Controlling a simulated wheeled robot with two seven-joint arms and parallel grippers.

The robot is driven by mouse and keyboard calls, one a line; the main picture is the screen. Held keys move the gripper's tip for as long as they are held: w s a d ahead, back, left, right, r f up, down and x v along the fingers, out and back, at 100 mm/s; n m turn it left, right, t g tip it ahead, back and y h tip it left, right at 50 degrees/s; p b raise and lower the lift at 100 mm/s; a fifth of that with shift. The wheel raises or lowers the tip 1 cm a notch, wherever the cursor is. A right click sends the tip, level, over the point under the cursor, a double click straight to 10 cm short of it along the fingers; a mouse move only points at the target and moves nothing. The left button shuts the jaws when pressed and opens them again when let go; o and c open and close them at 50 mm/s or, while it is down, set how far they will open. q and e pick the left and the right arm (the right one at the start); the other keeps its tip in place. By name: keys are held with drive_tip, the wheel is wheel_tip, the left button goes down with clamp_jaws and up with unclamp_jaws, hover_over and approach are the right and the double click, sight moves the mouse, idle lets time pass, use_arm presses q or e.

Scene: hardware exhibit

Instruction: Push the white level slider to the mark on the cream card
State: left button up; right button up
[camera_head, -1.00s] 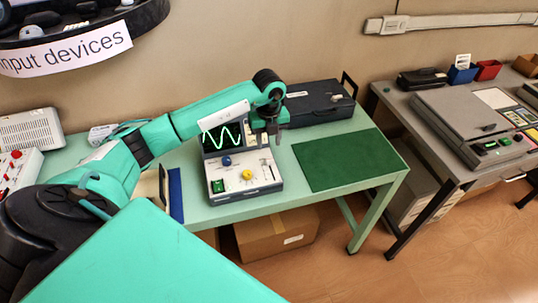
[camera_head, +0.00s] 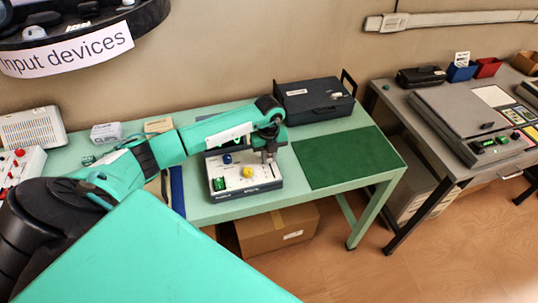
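The instrument (camera_head: 238,190) stands on the green table, with a pale front panel, a green lit switch, a blue knob (camera_head: 227,159) and a yellow knob (camera_head: 247,172). My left gripper (camera_head: 268,158) points down over the right side of that panel, where it covers the white level slider. I cannot tell whether it touches the slider, or whether its fingers are apart. The mark and the cream card cannot be made out for certain. My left forearm covers most of the instrument's screen. My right gripper is not in view.
A green mat (camera_head: 345,158) lies clear to the right of the instrument. A dark case (camera_head: 313,101) stands behind it. A blue strip (camera_head: 178,192) lies left of the instrument. Small boxes (camera_head: 106,133) stand at the back left. A grey table (camera_head: 396,98) stands at the right.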

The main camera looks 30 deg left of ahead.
sight(272, 171)
use_arm(q)
clamp_jaws()
drive_tip(key=s+d+p, duration=0.1)
drive_tip(key=s+d, duration=0.1)
drive_tip(key=d, duration=0.1)
drive_tip(key=shift+s, duration=0.35)
drive_tip(key=o, duration=0.8)
unclamp_jaws()
drive_tip(key=shift+r, duration=0.15)
wheel_tip(272, 171, up, 14)
drive_tip(key=b, duration=0.3)
drive_tip(key=shift+f, duration=0.2)
